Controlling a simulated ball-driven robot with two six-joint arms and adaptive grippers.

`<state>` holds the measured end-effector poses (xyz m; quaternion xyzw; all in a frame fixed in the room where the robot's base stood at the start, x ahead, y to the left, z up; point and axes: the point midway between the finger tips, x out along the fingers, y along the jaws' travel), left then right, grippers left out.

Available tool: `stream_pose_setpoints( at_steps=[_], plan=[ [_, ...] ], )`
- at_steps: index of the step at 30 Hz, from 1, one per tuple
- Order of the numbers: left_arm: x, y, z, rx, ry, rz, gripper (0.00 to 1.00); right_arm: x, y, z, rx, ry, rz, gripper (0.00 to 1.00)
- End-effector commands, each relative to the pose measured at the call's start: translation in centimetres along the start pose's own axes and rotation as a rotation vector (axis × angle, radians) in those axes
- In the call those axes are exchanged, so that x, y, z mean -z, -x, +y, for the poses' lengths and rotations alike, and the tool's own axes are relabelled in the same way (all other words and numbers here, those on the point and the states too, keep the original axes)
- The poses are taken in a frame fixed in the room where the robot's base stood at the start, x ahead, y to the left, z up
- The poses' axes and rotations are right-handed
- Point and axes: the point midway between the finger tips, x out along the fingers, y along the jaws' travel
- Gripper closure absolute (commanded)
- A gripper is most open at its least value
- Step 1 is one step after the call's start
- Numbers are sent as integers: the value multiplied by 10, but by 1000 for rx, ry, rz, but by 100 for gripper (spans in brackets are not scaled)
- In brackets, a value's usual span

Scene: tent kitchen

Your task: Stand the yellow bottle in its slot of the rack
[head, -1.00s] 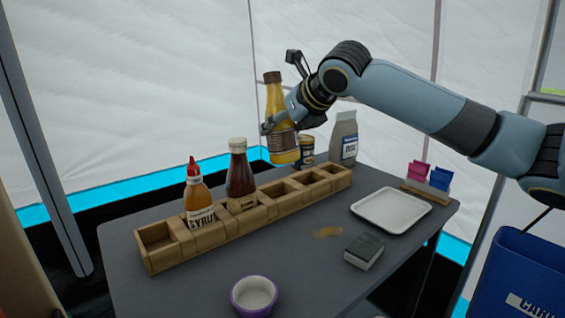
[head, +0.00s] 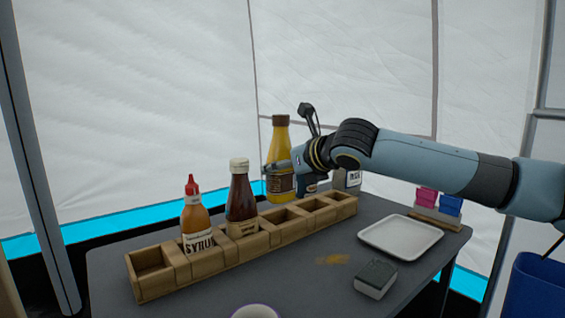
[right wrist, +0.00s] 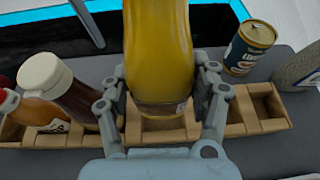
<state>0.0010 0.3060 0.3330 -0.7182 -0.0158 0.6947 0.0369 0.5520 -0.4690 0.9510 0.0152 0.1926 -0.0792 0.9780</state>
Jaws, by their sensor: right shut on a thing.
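The yellow bottle (head: 280,150) has a brown cap and stands upright in my right gripper (head: 285,168), which is shut on it. In the head view it is just behind and above the wooden rack (head: 215,259), right of the dark red bottle. In the right wrist view the yellow bottle (right wrist: 158,60) is between the two fingers of the gripper (right wrist: 160,95), with rack slots (right wrist: 165,124) below it. Whether its base touches the rack cannot be told. My left gripper is not in view.
A syrup bottle (head: 195,222) and a dark red bottle (head: 241,202) stand in rack slots. A can (right wrist: 250,45) stands behind the rack. A white tray (head: 400,236), a grey box (head: 375,278) and a packet holder (head: 437,217) are on the right. A bowl (head: 256,312) is in front.

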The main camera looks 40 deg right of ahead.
Motion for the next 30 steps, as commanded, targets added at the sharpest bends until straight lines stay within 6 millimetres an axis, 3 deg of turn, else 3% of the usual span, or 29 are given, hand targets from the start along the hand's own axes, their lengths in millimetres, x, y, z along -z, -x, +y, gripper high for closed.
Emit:
stream_pose_setpoints(
  at_steps=[15,22,30],
  plan=[
    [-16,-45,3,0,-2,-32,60,62,-26,0,0,1,1,91],
    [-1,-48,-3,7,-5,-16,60,68,-28,0,0,0,-1,91],
    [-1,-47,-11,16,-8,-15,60,67,-28,0,0,0,-1,91]
  ],
)
